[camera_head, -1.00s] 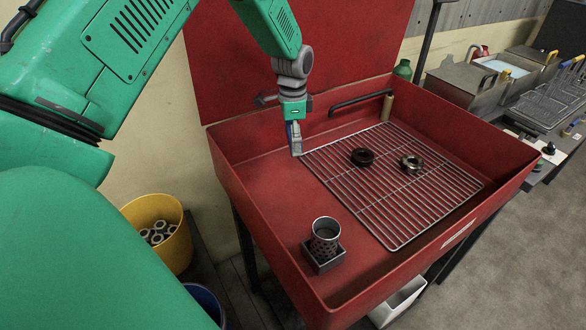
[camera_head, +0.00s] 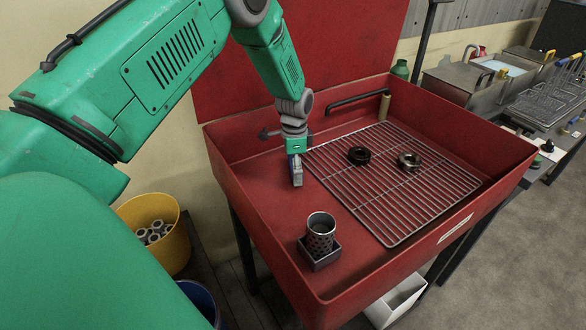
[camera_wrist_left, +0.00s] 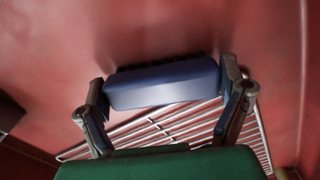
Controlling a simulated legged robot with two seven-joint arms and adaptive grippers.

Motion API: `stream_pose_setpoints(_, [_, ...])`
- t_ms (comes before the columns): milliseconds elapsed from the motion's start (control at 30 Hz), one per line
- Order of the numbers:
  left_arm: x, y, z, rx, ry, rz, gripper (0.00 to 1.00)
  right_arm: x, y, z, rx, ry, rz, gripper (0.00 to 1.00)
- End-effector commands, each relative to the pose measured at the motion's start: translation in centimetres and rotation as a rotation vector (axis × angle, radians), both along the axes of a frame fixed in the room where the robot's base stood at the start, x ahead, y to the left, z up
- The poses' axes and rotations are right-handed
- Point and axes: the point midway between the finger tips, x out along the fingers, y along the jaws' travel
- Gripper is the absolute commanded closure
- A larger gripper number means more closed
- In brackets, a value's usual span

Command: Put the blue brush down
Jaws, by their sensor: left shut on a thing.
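The blue brush (camera_wrist_left: 163,86) is held between the two fingers of my left gripper (camera_wrist_left: 165,98) in the left wrist view. Its dark bristles show along the far edge, facing the red basin surface. In the head view my left gripper (camera_head: 296,172) points down inside the red basin (camera_head: 262,205), left of the wire rack. Only a small part of the brush shows there, and I cannot tell whether it touches the basin floor. My right gripper is not in view.
A wire rack (camera_head: 400,208) with a dark ring (camera_head: 359,156) and a metal ring (camera_head: 409,161) lies to the right. A perforated cup (camera_head: 320,233) stands in a square holder (camera_head: 319,257) near the front. A yellow bucket (camera_head: 152,232) stands outside, left. Basin floor between gripper and cup is clear.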

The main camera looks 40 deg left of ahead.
Motion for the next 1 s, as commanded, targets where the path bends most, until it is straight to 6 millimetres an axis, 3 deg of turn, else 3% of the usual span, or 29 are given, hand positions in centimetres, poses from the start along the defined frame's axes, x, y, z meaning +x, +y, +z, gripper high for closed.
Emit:
stream_pose_setpoints(233, [-0.1, 0.6, -0.7, -0.008, 0.001, 0.002, 0.43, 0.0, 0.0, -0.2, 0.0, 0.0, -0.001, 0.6])
stream_pose_setpoints(267, [-0.1, 0.7, -0.7, -0.009, 0.002, 0.002, 0.08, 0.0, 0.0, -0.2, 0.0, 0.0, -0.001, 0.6])
stream_pose_setpoints(300, [-0.1, 0.7, -0.7, -0.009, 0.001, 0.002, 0.0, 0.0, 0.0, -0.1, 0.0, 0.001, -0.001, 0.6])
stream_pose_setpoints(667, [0.0, 0.4, 0.3, -0.004, 0.0, 0.001, 0.0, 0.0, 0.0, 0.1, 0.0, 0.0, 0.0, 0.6])
stream_pose_setpoints(1000, [0.1, 0.6, 6.9, -0.007, -0.004, 0.002, 0.0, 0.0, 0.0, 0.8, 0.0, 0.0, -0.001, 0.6])
